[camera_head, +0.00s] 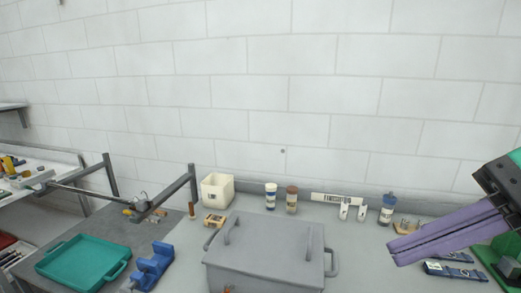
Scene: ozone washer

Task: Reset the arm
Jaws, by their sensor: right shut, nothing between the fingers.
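My right gripper (392,252) comes in from the right edge, with long purple fingers pointing left and down over the right part of the grey bench (358,262). The fingers lie side by side, shut, with nothing seen between them. It is to the right of the grey lidded box (265,250), apart from it. My left gripper is not in view.
A teal tray (82,262) and a blue holder (152,266) are at the left. A white tub (217,190), bottles (291,200) and a blue-capped bottle (387,210) stand along the wall. Blue-and-white items (455,271) lie below the right gripper.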

